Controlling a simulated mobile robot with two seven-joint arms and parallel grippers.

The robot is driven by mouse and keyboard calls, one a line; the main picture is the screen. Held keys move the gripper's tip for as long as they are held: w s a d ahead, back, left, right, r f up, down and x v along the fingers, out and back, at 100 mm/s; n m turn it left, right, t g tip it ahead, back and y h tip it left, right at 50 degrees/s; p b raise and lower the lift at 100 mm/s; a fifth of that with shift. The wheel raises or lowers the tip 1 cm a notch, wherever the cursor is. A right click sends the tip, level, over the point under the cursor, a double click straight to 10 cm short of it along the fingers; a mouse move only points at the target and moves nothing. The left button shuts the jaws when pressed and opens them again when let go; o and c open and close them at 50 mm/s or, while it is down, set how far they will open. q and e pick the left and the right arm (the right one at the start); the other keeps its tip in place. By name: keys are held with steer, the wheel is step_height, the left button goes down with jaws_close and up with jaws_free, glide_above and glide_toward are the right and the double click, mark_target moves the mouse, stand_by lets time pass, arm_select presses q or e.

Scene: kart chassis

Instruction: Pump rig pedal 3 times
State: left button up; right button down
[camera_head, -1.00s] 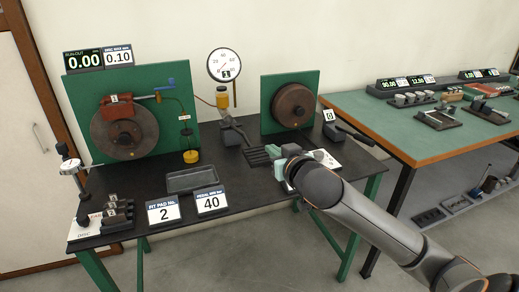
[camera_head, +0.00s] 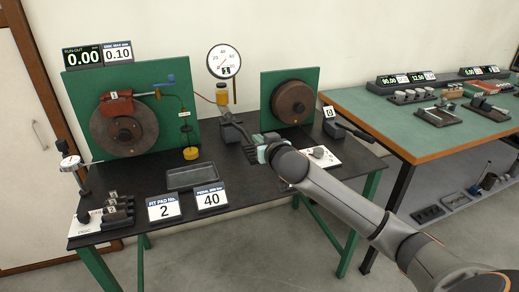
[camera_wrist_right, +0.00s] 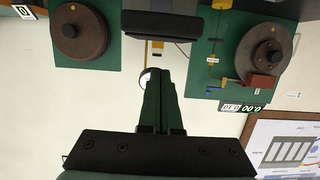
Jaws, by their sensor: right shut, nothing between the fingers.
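The rig pedal (camera_head: 235,133) is a dark lever with a wide pad, below a round white gauge (camera_head: 224,61) and a yellow reservoir (camera_head: 222,95) at the table's back middle. My right gripper (camera_head: 254,143) is shut and empty, just right of the pedal and in front of it. In the right wrist view the shut fingers (camera_wrist_right: 158,80) point toward the dark pedal pad (camera_wrist_right: 160,25), with a gap visible in the picture. Contact cannot be told. The gauge is mostly hidden behind the fingers there. The left gripper is not in view.
A brake disc (camera_head: 124,130) on a green board stands left, a brown drum (camera_head: 295,104) right. A green-topped table (camera_head: 400,130) stands right.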

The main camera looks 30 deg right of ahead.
step_height(320, 180, down, 3)
steer(key=shift+r, duration=0.1)
stand_by(0.3)
steer(key=shift+s+f, duration=0.1)
steer(key=shift+f, duration=0.1)
